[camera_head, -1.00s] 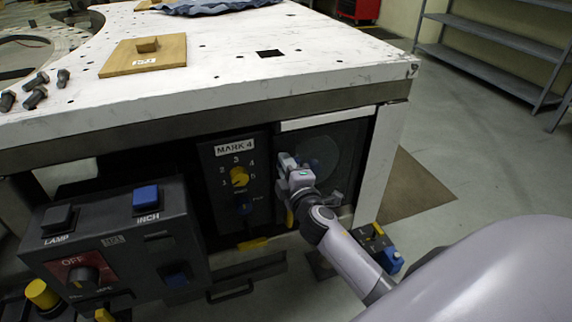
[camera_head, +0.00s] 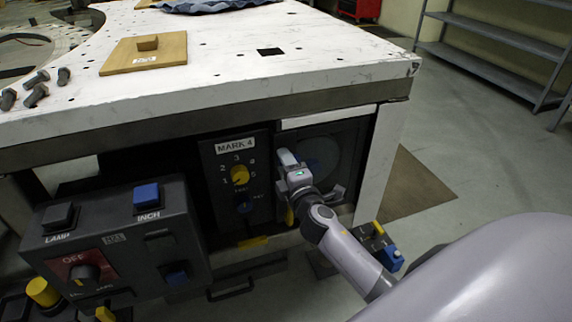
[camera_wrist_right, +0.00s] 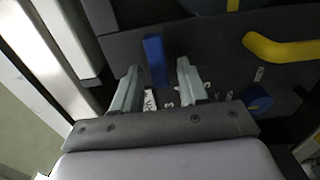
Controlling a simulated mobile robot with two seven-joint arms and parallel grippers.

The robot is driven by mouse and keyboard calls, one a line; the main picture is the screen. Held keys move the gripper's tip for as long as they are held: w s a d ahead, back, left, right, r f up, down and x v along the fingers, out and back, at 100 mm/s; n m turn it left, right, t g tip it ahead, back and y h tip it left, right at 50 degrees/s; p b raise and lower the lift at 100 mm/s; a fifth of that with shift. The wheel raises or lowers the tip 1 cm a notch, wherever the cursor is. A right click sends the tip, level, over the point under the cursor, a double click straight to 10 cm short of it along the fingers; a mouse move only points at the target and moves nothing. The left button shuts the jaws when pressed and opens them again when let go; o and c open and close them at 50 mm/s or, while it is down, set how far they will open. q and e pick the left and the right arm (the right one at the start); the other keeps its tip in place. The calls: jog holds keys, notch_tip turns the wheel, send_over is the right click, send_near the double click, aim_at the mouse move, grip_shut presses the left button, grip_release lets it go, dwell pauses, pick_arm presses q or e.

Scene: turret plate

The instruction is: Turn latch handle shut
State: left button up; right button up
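My right gripper (camera_head: 287,158) is at the dark front panel with the round window (camera_head: 322,155), under the white table top. In the right wrist view its two pale fingers (camera_wrist_right: 158,82) are apart. A blue upright handle (camera_wrist_right: 154,60) stands between and just beyond the fingertips, with gaps on both sides. A yellow curved handle (camera_wrist_right: 280,49) is to the right of the fingers on the same panel. I cannot tell which handle is the latch. In the head view my gripper hides the blue handle. My left gripper is out of view.
Left of my gripper are a MARK 4 panel with a yellow dial (camera_head: 240,175) and a control box (camera_head: 110,238) with a blue INCH button (camera_head: 147,198). The white table top (camera_head: 330,62) overhangs my gripper. A wooden plate (camera_head: 150,55) lies on it. Floor is open at right.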

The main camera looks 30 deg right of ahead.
jog(key=shift+s, duration=0.1)
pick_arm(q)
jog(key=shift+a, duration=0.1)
pick_arm(e)
jog(key=v, duration=0.7)
dwell(0.7)
jog(key=s+a+f+m+g+y, duration=0.35)
jog(key=s+a+f+m, duration=0.4)
jog(key=s, duration=0.25)
jog(key=s+a+f+m+g+y, duration=0.35)
jog(key=s+a+f+m, duration=0.25)
jog(key=s+f, duration=0.25)
pick_arm(q)
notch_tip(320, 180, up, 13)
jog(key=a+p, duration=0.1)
jog(key=p, duration=1.5)
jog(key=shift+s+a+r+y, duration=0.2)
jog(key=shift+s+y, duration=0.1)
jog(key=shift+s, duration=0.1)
pick_arm(e)
notch_tip(320, 180, up, 14)
jog(key=s+d, duration=0.1)
jog(key=d, duration=0.1)
jog(key=shift+h, duration=0.4)
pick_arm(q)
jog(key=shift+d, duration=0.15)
pick_arm(e)
jog(key=shift+d, duration=0.1)
